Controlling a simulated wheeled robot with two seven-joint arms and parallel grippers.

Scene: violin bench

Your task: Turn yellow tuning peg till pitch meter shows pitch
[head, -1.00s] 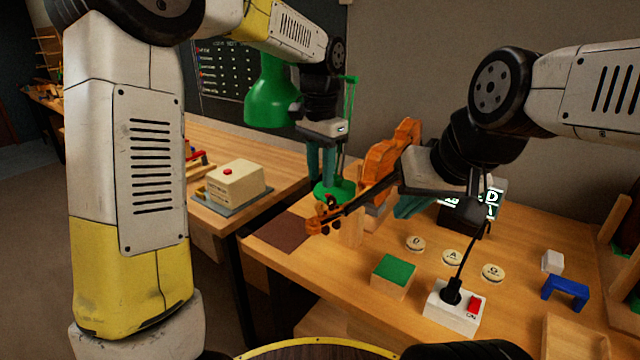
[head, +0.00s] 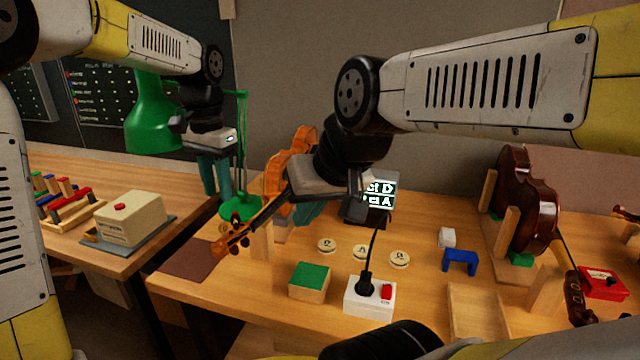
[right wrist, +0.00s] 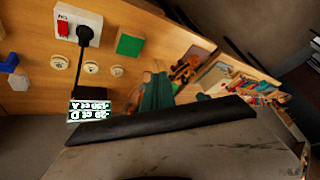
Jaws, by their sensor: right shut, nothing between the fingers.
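The orange violin (head: 290,160) leans with its scroll and pegs (head: 234,242) toward me in the head view; I cannot single out the yellow peg. The violin's head also shows small in the right wrist view (right wrist: 186,69). The pitch meter (head: 381,196) is lit with a D line and an A line, partly hidden by my right arm. In the right wrist view the meter (right wrist: 90,110) appears upside down. My left gripper (head: 217,190) points down left of the violin; its finger gap is unclear. My right gripper (head: 303,217) is shut and empty, right of the violin's neck.
A green lamp (head: 152,115) stands behind the left gripper. A green-topped block (head: 309,281), round labelled discs (head: 361,254) and a power switch box with cord (head: 369,298) are on the bench. A dark violin (head: 525,205) stands right. A brown mat (head: 188,258) lies at the left edge.

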